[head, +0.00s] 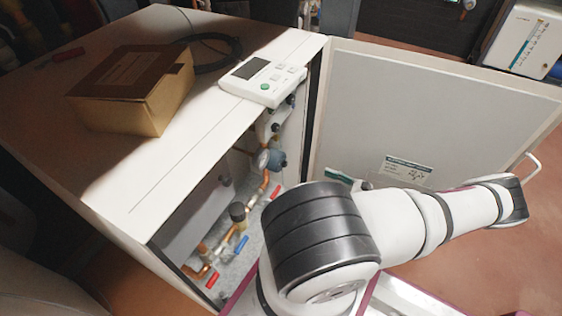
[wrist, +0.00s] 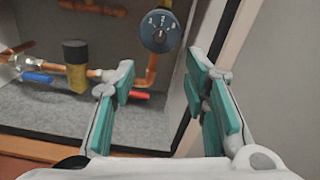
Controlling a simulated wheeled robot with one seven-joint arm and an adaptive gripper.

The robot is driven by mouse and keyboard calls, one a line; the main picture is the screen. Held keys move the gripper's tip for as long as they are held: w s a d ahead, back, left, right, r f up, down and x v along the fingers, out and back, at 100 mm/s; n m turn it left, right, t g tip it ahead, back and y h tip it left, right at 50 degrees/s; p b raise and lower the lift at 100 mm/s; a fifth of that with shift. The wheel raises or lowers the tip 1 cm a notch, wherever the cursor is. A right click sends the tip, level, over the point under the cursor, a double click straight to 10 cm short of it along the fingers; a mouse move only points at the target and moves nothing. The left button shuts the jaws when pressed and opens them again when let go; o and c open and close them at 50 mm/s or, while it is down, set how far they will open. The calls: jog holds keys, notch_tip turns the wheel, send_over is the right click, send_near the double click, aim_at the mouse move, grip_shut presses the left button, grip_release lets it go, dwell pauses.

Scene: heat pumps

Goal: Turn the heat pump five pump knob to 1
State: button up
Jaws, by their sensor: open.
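The pump knob is a dark round dial (wrist: 160,30) with white numbers on its face, at the top middle of the wrist view. Its setting is too small to read surely. In the head view the blue-grey pump (head: 272,160) sits on copper pipe inside the open cabinet. My gripper (wrist: 160,84) has teal-padded fingers spread wide apart, with nothing between them. In the picture the dial lies above the gap between the fingertips, apart from them. My arm hides most of the gripper in the head view.
The cabinet door (head: 400,115) stands open on the right. Copper pipes carry a blue valve handle (wrist: 37,77), a red handle (wrist: 130,94) and a brass fitting (wrist: 76,65). A cardboard box (head: 135,85) and a white control panel (head: 263,80) lie on the cabinet top (head: 130,180).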

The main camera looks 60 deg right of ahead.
aim_at(286, 165)
jog(key=w+b, duration=0.1)
jog(key=w, duration=0.3)
jog(key=w+b, duration=0.1)
jog(key=w, duration=0.4)
jog(key=w+a+b, duration=0.1)
jog(key=w, duration=0.3)
jog(key=shift+w, duration=0.4)
grip_shut()
